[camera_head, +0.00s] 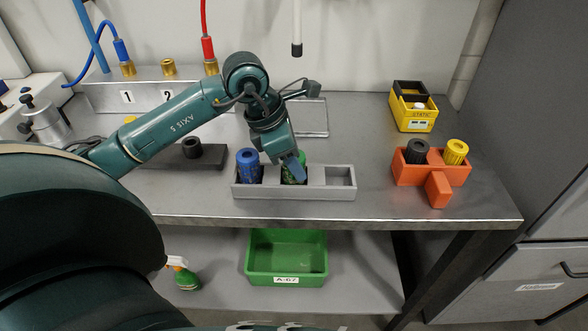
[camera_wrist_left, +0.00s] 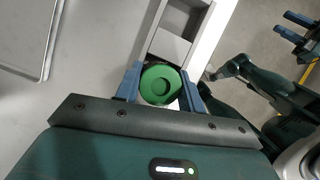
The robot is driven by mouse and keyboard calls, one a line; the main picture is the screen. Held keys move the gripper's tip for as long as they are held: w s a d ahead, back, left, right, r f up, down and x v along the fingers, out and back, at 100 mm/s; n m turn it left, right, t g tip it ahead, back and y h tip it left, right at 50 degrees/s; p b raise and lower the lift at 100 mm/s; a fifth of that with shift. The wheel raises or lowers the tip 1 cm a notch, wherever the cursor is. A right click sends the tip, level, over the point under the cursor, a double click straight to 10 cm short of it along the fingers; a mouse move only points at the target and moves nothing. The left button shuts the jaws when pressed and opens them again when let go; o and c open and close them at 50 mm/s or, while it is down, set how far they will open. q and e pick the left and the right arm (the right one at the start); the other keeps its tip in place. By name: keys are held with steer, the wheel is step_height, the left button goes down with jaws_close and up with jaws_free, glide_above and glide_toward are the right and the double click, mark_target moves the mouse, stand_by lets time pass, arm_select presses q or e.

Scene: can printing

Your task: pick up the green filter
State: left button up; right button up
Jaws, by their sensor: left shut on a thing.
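The green filter (camera_head: 293,176) sits at the middle slot of a grey three-slot holder (camera_head: 290,193) on the bench. My left gripper (camera_head: 296,164) comes down on it from above and is shut on it, covering part of it. In the left wrist view the green filter's round top (camera_wrist_left: 161,85) lies between the two blue fingers. A blue filter (camera_head: 247,165) stands in the holder's left slot, and the right slot is empty. In the head view I cannot tell whether the green filter is lifted.
An orange holder (camera_head: 432,175) with a black and a yellow filter stands at the right. A yellow box (camera_head: 413,112) stands behind it. A dark block with a black knob (camera_head: 191,147) is left of the holder. A green bin (camera_head: 286,262) sits on the lower shelf.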

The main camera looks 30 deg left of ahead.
arm_select(q)
steer(key=shift+c, duration=1.3)
steer(key=shift+r, duration=0.1)
